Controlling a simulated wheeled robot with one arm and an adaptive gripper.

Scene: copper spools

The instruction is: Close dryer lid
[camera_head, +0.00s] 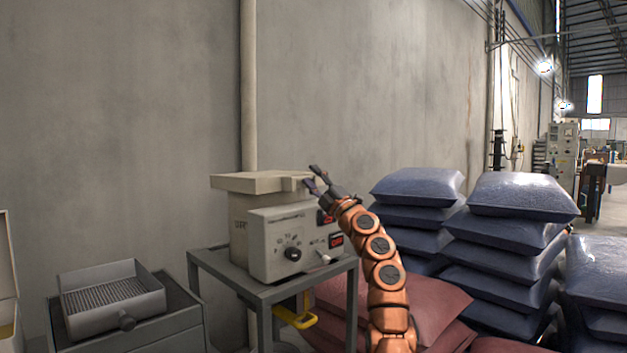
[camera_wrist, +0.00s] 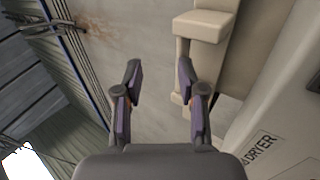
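In the wrist view the lid handle (camera_wrist: 203,27) is at the upper right and the dryer's labelled side (camera_wrist: 270,140) at the lower right. My gripper (camera_head: 318,174) is just right of the handle, fingers apart and empty. In the wrist view the open fingers (camera_wrist: 158,75) have nothing between them.
A grey tray with a mesh bottom (camera_head: 113,298) sits on a cabinet at the lower left. Stacks of dark blue sacks (camera_head: 505,240) and red sacks (camera_head: 430,305) fill the right side. A concrete wall (camera_head: 350,90) and a vertical pipe (camera_head: 249,85) are behind the dryer.

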